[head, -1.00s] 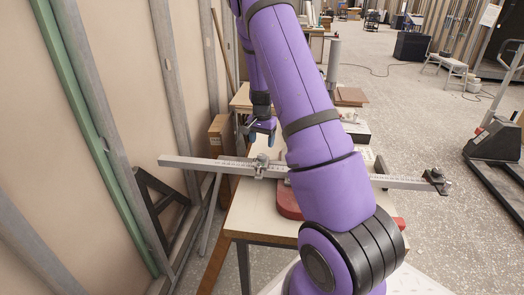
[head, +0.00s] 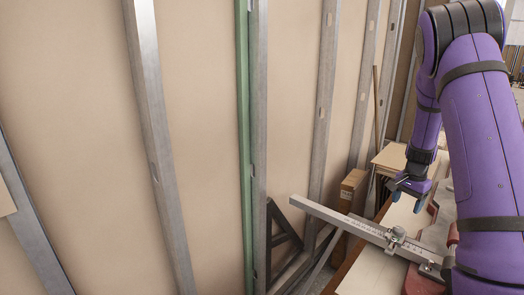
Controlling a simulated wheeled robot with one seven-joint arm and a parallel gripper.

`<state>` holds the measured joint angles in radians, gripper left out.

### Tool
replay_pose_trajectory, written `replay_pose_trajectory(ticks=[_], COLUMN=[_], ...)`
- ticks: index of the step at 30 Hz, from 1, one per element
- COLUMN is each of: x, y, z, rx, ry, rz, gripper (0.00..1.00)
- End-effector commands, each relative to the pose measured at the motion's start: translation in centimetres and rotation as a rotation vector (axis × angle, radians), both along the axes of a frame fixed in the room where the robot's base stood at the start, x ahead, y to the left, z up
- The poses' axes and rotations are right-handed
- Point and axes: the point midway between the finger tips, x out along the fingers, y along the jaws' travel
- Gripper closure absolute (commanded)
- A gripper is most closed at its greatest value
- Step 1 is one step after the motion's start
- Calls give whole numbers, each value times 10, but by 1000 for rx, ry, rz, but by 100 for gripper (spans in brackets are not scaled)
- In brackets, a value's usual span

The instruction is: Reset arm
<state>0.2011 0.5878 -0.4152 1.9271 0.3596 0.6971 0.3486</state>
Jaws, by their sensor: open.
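My gripper (head: 407,195) is at the right of the head view, above the workbench, with its fingers pointing down. It is open and I see nothing between its fingers. My purple arm fills the right side and hides part of the bench behind it.
A long metal ruled bar (head: 345,222) with a clamp (head: 396,236) lies across the workbench (head: 372,276) and sticks out past its left edge. A cardboard box (head: 352,190) stands beside the bench. A studded wall (head: 205,130) with a green strip (head: 243,120) fills the left.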

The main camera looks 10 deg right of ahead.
Motion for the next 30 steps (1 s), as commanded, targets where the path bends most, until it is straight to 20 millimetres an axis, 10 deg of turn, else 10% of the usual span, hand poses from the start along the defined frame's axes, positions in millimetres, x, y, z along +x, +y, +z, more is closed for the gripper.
replay_pose_trajectory(ticks=[14, 30], x=[-29, -132], y=[96, 208], z=[122, 234], rx=[36, -21], ry=[-140, -293], rz=[278, 695], gripper=[33, 33])
